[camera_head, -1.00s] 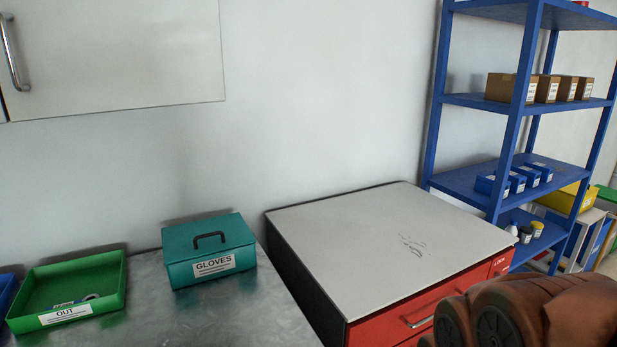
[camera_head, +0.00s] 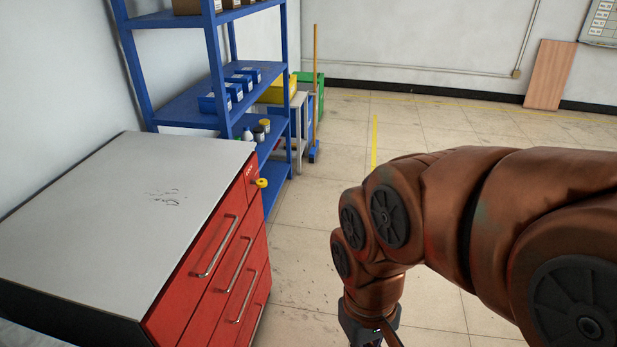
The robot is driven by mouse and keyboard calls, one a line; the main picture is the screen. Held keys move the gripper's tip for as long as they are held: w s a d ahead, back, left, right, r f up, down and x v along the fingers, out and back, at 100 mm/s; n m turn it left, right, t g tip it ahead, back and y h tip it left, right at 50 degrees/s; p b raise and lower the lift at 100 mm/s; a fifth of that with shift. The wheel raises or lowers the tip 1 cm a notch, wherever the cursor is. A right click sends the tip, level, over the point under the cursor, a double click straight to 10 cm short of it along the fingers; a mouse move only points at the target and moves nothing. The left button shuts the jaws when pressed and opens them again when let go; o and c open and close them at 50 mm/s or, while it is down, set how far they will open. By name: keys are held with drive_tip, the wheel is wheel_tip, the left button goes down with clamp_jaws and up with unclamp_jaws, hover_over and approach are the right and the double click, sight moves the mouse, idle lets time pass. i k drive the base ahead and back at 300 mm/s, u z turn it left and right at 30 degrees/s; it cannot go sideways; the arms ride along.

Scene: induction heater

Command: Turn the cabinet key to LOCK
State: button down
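The red drawer cabinet (camera_head: 212,262) with a grey top stands at the left. Its yellow key (camera_head: 261,183) sticks out near the top right corner of the front, beside a small white marking too small to read. Which way the key is turned I cannot tell. My gripper (camera_head: 372,338) hangs at the bottom of the view, to the right of the cabinet and apart from it. Only its upper part shows; its fingertips are cut off by the frame edge.
A blue shelf rack (camera_head: 215,75) with blue bins and small bottles stands behind the cabinet. A broom (camera_head: 315,95) stands beyond it. The tiled floor (camera_head: 310,240) right of the cabinet is clear. A wooden board (camera_head: 550,75) leans on the far wall.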

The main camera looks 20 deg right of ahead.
sight(260, 183)
drive_tip(key=u, duration=0.45)
drive_tip(key=k, duration=1.15)
drive_tip(key=z, duration=0.35)
drive_tip(key=i, duration=1.75)
drive_tip(key=u, duration=0.8)
